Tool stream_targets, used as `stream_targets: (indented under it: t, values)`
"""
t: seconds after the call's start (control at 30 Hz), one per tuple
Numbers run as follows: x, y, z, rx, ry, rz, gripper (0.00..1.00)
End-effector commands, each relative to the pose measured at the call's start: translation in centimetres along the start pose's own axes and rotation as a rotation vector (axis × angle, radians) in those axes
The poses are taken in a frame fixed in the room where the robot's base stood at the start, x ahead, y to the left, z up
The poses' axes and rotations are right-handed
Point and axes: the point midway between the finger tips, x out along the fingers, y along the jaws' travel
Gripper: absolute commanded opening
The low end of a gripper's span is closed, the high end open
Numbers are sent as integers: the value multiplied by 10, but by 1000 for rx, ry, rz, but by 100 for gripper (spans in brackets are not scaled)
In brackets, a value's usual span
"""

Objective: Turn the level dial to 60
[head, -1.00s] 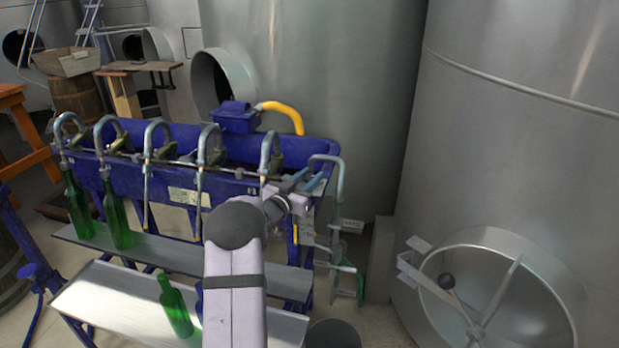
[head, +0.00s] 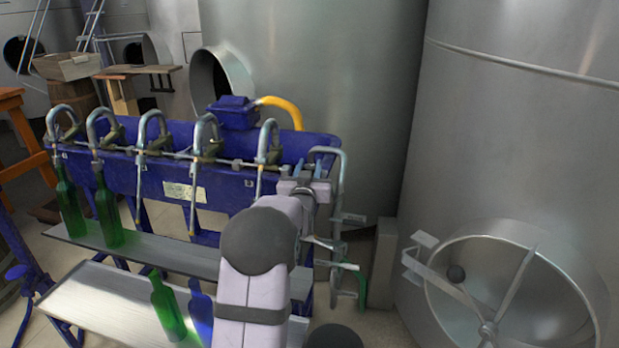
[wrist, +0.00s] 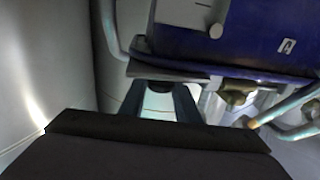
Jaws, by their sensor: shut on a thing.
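The blue bottle-filling machine (head: 225,178) stands in the middle of the head view, with curved metal spouts along its top. My gripper (head: 308,168) is at the machine's right end, with my wrist and arm in front of it. In the wrist view the fingers of my gripper (wrist: 158,95) are close around a small dark round part, which appears to be the level dial (wrist: 160,84). The fingers hide most of it. No scale, pointer or number can be read in either view.
A bent metal pipe (head: 341,185) runs down close to the right of my gripper. Green bottles (head: 107,212) stand on the shelf at left, and another bottle (head: 166,308) is on the lower shelf. A large steel tank (head: 510,150) rises at the right.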

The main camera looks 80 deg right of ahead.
Motion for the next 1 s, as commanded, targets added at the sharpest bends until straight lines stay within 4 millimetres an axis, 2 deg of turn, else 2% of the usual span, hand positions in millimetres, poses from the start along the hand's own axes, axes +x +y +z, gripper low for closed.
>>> stream_targets:
  t: [1.0]
  values:
    - [1,2,-2,4,-1,-583,7]
